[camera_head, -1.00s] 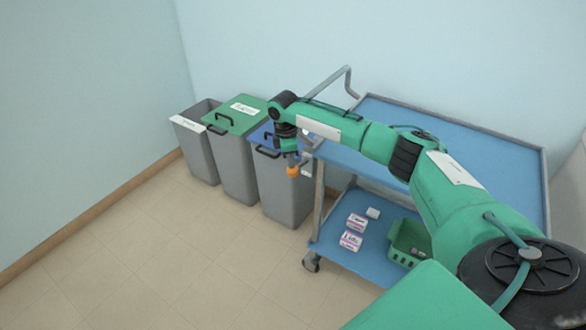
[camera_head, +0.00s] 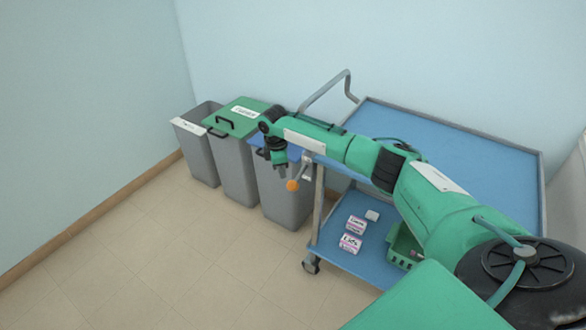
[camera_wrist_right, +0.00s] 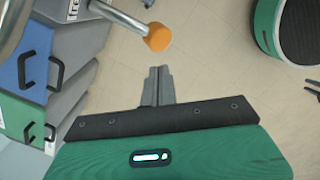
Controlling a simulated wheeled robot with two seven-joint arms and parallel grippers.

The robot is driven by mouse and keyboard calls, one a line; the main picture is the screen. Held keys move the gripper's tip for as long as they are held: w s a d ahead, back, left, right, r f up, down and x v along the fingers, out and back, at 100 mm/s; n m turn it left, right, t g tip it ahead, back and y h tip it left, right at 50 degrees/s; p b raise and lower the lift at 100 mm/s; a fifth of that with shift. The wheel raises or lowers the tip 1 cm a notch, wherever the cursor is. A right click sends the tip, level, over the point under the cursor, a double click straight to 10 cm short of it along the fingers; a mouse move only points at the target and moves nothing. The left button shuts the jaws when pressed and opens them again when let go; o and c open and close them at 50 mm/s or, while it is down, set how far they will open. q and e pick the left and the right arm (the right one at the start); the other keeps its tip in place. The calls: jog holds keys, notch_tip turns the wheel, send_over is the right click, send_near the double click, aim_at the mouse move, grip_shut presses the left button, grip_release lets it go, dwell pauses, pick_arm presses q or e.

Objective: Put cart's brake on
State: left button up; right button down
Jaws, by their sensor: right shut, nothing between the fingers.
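The blue-topped cart (camera_head: 455,135) stands at the right. Its brake lever, with an orange knob (camera_head: 292,185), hangs at the cart's left side and slants down to the left. The knob also shows at the top of the right wrist view (camera_wrist_right: 159,38), on a grey rod. My right gripper (camera_head: 281,167) is just above and left of the knob, pointing down. In the right wrist view its grey fingers (camera_wrist_right: 157,75) are together and empty, apart from the knob.
The lower shelf (camera_head: 350,262) holds small boxes (camera_head: 352,243) and a green basket (camera_head: 402,246). The floor in front of the bins is clear.

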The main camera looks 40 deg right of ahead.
jog(key=shift+r, duration=0.1)
notch_tip(320, 180, up, 14)
jog(key=a, duration=0.1)
jog(key=shift+w+a+f+b, duration=0.15)
jog(key=shift+w+f+b, duration=0.1)
jog(key=shift+w+b, duration=0.05)
dwell(0.6)
